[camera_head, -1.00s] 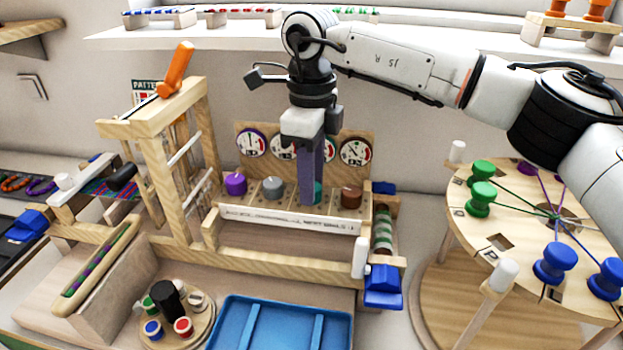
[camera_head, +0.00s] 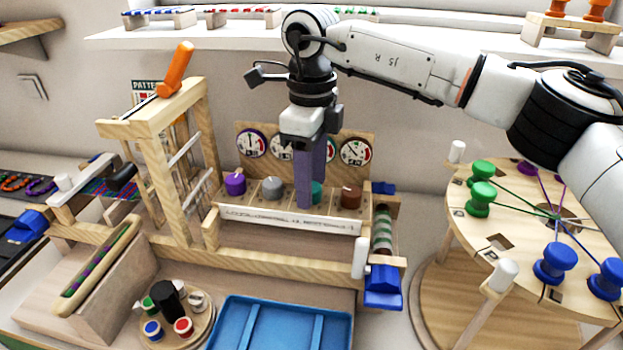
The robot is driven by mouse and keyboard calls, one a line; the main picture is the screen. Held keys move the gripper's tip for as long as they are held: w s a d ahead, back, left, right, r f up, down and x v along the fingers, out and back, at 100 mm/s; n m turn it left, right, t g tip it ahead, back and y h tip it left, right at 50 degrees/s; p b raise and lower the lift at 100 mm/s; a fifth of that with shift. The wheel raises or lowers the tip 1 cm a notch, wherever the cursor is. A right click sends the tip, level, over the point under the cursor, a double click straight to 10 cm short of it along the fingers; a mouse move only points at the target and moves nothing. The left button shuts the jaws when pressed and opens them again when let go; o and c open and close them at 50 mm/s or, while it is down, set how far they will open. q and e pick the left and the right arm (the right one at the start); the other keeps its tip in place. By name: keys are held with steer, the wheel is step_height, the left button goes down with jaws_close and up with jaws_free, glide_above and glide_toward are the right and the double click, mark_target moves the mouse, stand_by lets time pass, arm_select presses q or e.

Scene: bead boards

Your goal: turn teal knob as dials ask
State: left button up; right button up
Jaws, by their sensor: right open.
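The teal knob (camera_head: 317,192) sits on the wooden knob rack, third in a row. My right gripper (camera_head: 306,200) points down at it, its purple fingers in front of and beside the knob, hiding much of it. The jaws are open; I cannot tell whether a finger touches the knob. The purple knob (camera_head: 235,184), grey knob (camera_head: 272,187) and brown knob (camera_head: 350,197) stand in the same row. Behind them are dials, among them a left dial (camera_head: 251,143) and a right dial (camera_head: 355,151); the dial behind the teal knob is mostly hidden by the gripper. My left gripper is not in view.
A wooden loom frame (camera_head: 150,125) with an orange handle (camera_head: 176,69) stands left of the knobs. A blue tray (camera_head: 283,325) and a round spool holder (camera_head: 190,338) lie in front. A round braiding table (camera_head: 520,215) with green and blue bobbins stands at right.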

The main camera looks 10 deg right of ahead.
step_height(320, 180, up, 10)
stand_by(0.4)
steer(key=shift+s, duration=0.1)
